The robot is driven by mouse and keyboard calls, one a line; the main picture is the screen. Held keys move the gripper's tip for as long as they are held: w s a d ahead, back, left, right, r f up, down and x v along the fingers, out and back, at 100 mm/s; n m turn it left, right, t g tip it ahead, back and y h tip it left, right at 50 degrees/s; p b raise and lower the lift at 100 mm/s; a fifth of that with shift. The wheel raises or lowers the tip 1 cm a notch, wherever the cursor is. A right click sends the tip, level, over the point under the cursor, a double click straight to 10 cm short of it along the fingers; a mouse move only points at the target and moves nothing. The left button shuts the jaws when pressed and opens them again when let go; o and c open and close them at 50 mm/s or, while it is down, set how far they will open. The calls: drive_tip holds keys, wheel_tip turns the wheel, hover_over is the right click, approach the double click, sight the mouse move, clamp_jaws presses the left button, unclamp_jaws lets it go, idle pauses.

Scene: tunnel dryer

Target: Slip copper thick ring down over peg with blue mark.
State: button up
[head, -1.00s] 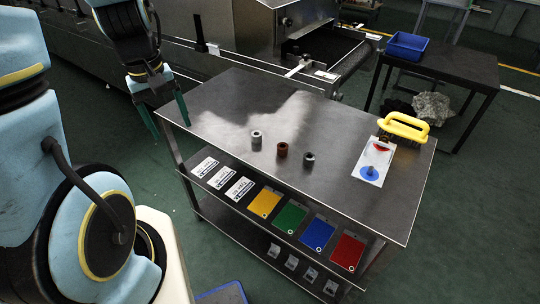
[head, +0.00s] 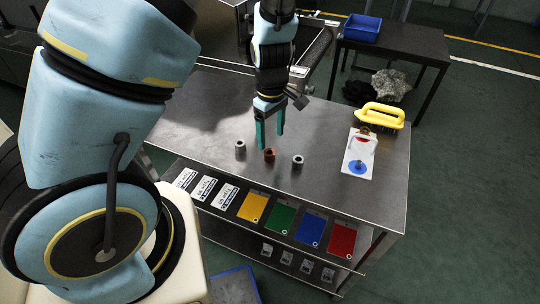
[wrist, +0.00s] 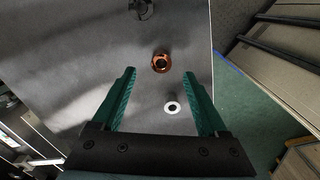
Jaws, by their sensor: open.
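The copper ring (head: 269,155) stands on the steel table between two grey rings. It also shows in the wrist view (wrist: 160,63), between and beyond my fingertips. My gripper (head: 270,141) is open and empty, fingers pointing down above and just behind the copper ring. Its green fingers also show in the wrist view (wrist: 159,72). A white board (head: 367,142) lies at the table's right with a red mark and a blue mark (head: 358,168). A small peg appears to stand at the blue mark, too small to make out well.
One grey ring (head: 240,147) stands left of the copper ring and another (head: 298,161) right of it. A yellow-handled brush (head: 383,114) lies behind the board. The table's (head: 205,112) left part is clear. A blue bin (head: 361,28) sits on a dark table behind.

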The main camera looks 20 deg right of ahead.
sight(270, 150)
drive_tip(key=shift+w+a+f, duration=0.1)
drive_tip(key=shift+a+f, duration=0.05)
drive_tip(key=shift+f, duration=2.95)
clamp_jaws()
